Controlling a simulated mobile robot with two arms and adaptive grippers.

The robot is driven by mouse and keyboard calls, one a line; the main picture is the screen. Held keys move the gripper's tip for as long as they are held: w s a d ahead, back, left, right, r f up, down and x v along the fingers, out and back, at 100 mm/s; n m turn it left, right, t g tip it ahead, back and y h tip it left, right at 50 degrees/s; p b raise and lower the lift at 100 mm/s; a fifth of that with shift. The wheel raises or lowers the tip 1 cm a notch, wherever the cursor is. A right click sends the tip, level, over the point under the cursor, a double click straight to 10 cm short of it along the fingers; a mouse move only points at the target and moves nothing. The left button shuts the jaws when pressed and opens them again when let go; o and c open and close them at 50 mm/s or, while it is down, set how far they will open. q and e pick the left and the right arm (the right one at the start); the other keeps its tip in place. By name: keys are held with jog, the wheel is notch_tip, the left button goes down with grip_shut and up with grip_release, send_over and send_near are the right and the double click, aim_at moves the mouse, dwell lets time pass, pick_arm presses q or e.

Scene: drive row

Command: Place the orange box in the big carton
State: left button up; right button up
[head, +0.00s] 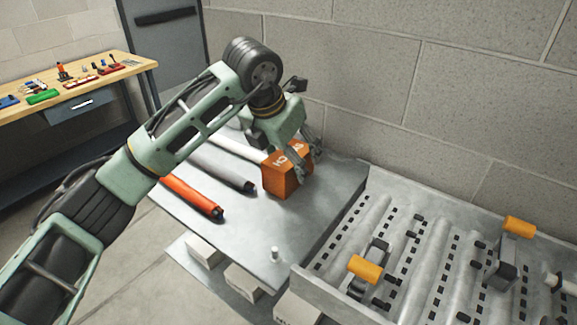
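The orange box (274,182) with white lettering is at the right part of a grey metal table, close to the wall. My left gripper (308,161) reaches down over it from the upper left, with its fingers at the box's right side and top. The fingers overlap the box in this view, and I cannot tell whether they are closed on it. I cannot tell for sure whether the box rests on the table or is slightly raised. No big carton can be made out. My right gripper is out of view.
An orange-red roll (190,197) and a dark grey roll (222,168) lie left of the box. A roller conveyor (345,237) with orange-capped fittings adjoins the table on the right. Pale boxes (243,283) sit below. A wooden workbench (85,82) with tools stands at left.

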pick_arm(q)
jog(key=shift+w+f+b, duration=0.1)
jog(key=shift+f+b, duration=0.15)
jog(key=shift+b, duration=0.1)
dwell(0.4)
jog(key=c, duration=1.4)
jog(key=shift+r, duration=0.1)
